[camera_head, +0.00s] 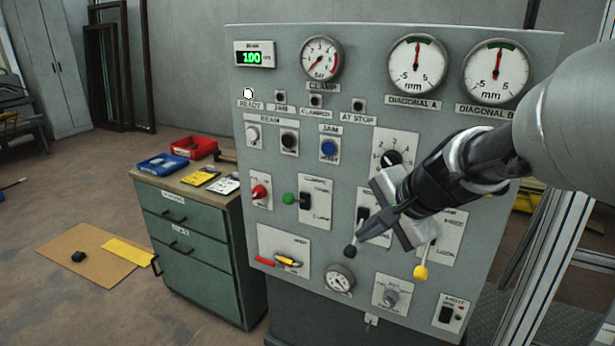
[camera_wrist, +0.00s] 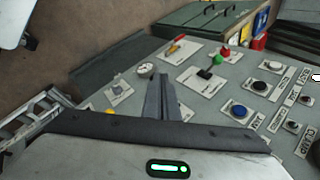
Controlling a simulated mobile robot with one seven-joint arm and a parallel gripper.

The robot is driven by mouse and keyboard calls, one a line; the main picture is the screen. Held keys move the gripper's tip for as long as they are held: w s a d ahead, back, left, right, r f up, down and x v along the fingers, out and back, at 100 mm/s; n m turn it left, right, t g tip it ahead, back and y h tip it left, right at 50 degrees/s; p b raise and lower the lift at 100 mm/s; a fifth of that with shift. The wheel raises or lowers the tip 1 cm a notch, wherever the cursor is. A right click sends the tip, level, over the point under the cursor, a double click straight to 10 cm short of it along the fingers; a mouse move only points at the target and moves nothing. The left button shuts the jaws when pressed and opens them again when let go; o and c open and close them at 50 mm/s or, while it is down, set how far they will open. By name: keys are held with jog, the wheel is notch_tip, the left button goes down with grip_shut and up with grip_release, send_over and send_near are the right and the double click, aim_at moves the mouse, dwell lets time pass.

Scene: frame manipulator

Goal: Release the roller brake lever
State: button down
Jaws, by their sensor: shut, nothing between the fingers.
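The grey control panel (camera_head: 345,195) carries several levers; their small labels are too blurred to tell which is the roller brake lever. A lever with a black knob (camera_head: 350,251) sits low in the middle, its plate partly hidden by my gripper. A lever with a yellow knob (camera_head: 420,271) hangs downward to its right; a bit of yellow shows beside my gripper in the wrist view (camera_wrist: 110,110). My gripper (camera_head: 362,234) is shut and empty, its fingertips just above the black knob; contact cannot be told. Its closed fingers also show in the wrist view (camera_wrist: 161,80).
A red-and-yellow handle (camera_head: 278,262) lies at the panel's lower left, with a small gauge (camera_head: 340,279) to its right. A green knob (camera_head: 289,199) and a red knob (camera_head: 259,191) protrude to the left. A green cabinet (camera_head: 200,250) stands left of the panel.

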jog(key=w+d+f+m+b, duration=0.3)
jog(key=w+d+f+m, duration=0.1)
jog(key=f, duration=0.4)
jog(key=w+d+f+m+t+b, duration=0.1)
jog(key=w+d+f+m+b, duration=0.2)
jog(key=w+d+f+m, duration=0.2)
notch_tip(320, 180, down, 3)
jog(key=shift+w+d+r+m, duration=0.15)
jog(key=shift+w+d+m, duration=0.15)
jog(key=shift+m, duration=0.3)
jog(key=shift+s, duration=0.1)
jog(key=b+x, duration=0.3)
jog(key=x, duration=0.7)
jog(key=a+r, duration=0.3)
jog(key=shift+s, duration=0.1)
jog(key=shift+p, duration=0.35)
